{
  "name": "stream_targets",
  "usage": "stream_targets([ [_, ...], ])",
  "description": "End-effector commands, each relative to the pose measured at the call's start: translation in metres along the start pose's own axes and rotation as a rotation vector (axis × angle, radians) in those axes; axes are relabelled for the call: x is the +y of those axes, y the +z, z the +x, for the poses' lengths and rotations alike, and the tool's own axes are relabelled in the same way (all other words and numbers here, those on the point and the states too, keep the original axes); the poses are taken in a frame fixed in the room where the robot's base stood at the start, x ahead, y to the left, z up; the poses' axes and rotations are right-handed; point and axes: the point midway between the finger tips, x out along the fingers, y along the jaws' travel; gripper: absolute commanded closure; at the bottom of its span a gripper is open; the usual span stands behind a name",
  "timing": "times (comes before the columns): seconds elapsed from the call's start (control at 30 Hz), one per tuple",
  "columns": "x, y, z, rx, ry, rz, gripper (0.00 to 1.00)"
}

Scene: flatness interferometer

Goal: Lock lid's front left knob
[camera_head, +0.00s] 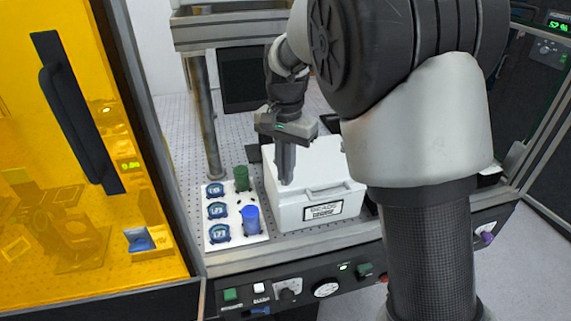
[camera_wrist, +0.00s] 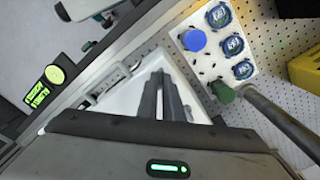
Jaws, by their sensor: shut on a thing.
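The white box with its white lid (camera_head: 316,160) stands on the perforated table, with a handle and a black-framed label on its front. The lid also shows in the wrist view (camera_wrist: 131,97). My gripper (camera_head: 287,182) points down onto the lid's front left part. In the wrist view, my gripper's fingers (camera_wrist: 160,78) are close together over the lid near its corner. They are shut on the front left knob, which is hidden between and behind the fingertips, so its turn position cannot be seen.
A white tray (camera_head: 226,237) left of the box holds a blue cylinder (camera_head: 250,219), a green cylinder (camera_head: 241,178) and several round blue-labelled pieces. A metal post (camera_head: 205,120) rises behind it. A control panel (camera_head: 300,289) runs along the front edge. An amber enclosure (camera_head: 90,200) stands left.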

Motion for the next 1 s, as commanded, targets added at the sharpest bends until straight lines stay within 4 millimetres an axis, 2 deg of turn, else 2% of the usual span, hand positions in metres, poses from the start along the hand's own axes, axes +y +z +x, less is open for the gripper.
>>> stream_targets([
  [0.6,-0.0004,-0.0007,-0.0026,0.002,-0.002,0.546,1.00],
  [1.0,0.0001,-0.0007,-0.0010,0.002,-0.001,0.725,1.00],
])
